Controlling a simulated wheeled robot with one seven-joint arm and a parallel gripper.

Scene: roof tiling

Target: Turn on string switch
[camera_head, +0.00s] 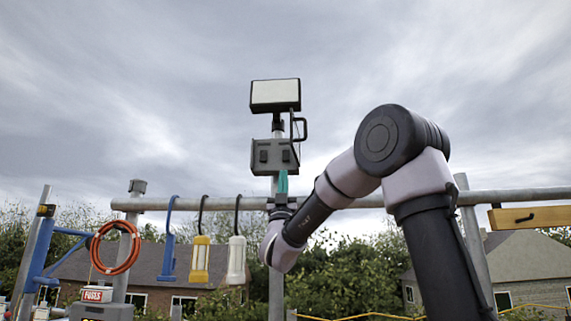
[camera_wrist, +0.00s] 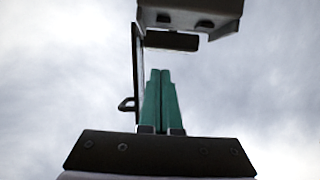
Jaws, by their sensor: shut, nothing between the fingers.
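A grey box with two dark sockets or switches (camera_head: 262,157) is mounted on the pole, under a lamp with a pale panel (camera_head: 275,92). A black handle-like loop (camera_head: 299,128) stands at the box's upper right. My gripper (camera_head: 282,174) has teal fingers pointing up, in front of the box's lower edge. In the wrist view the fingers (camera_wrist: 160,72) are shut and empty. A thin dark strip (camera_wrist: 138,60) runs beside them on the left, with a small dark loop (camera_wrist: 128,104) low on it. I cannot make out a separate string or whether the fingers touch the strip.
A horizontal metal rail (camera_head: 230,203) crosses behind my arm. A yellow work light (camera_head: 199,260), a white work light (camera_head: 236,260), a blue tool (camera_head: 168,255) and a coiled orange cable (camera_head: 115,247) hang at the left. A yellow level (camera_head: 530,217) is at the right. Open sky lies above.

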